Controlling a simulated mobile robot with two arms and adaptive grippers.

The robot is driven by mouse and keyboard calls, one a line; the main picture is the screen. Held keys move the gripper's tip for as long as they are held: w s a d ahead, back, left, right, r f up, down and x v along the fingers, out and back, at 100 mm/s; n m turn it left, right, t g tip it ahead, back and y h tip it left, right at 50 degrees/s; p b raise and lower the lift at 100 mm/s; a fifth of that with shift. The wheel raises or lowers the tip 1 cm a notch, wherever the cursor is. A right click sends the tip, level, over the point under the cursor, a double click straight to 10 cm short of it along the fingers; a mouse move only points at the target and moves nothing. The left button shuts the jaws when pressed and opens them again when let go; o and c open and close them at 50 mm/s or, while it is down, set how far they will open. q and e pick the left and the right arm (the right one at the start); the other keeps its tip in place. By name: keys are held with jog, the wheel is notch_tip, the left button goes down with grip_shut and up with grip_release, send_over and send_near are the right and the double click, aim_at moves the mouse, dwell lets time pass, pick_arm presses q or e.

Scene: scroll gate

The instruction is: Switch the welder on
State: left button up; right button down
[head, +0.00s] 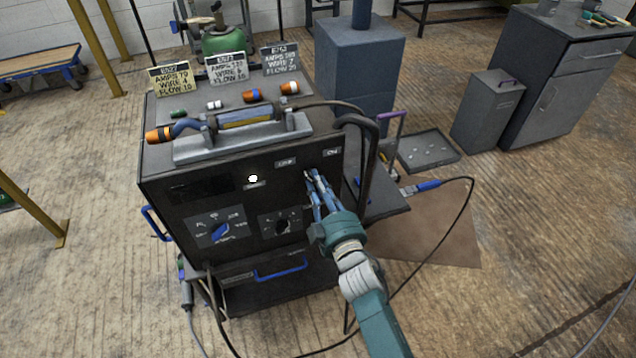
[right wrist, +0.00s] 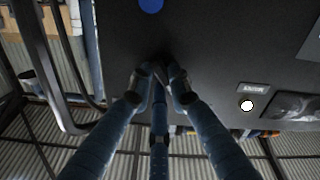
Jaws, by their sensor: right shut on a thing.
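The welder (head: 165,208) is a black box with dials and labels on its front panel. My right gripper (head: 310,178) is at the upper right of this panel, below the label "ON" (head: 332,153). Its fingers are shut on a small part at the panel, which looks like the power switch; they hide nearly all of it. In the right wrist view the blue fingers of the right gripper (right wrist: 160,76) come together against the black panel (right wrist: 205,50). A white round lamp or button (head: 253,179) shows left of the gripper. My left gripper is not in view.
A welding torch (head: 245,118) lies in a cradle on top, with orange-tipped parts and setting cards (head: 226,67) behind. Thick hoses (head: 373,150) and a side shelf (head: 385,203) lie right of the gripper. A cable runs over the floor. Cabinets (head: 570,70) stand farther back.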

jog(key=m, duration=0.3)
jog(key=m+p, duration=0.1)
jog(key=m, duration=0.3)
jog(key=m+p, duration=0.1)
jog(key=m, duration=0.3)
jog(key=shift+s+a+f, duration=0.1)
jog(key=shift+a+f, duration=0.15)
jog(key=shift+f, duration=0.05)
jog(key=shift+a+m, duration=0.1)
jog(key=shift+m, duration=1.9)
jog(key=c, duration=1.6)
grip_release()
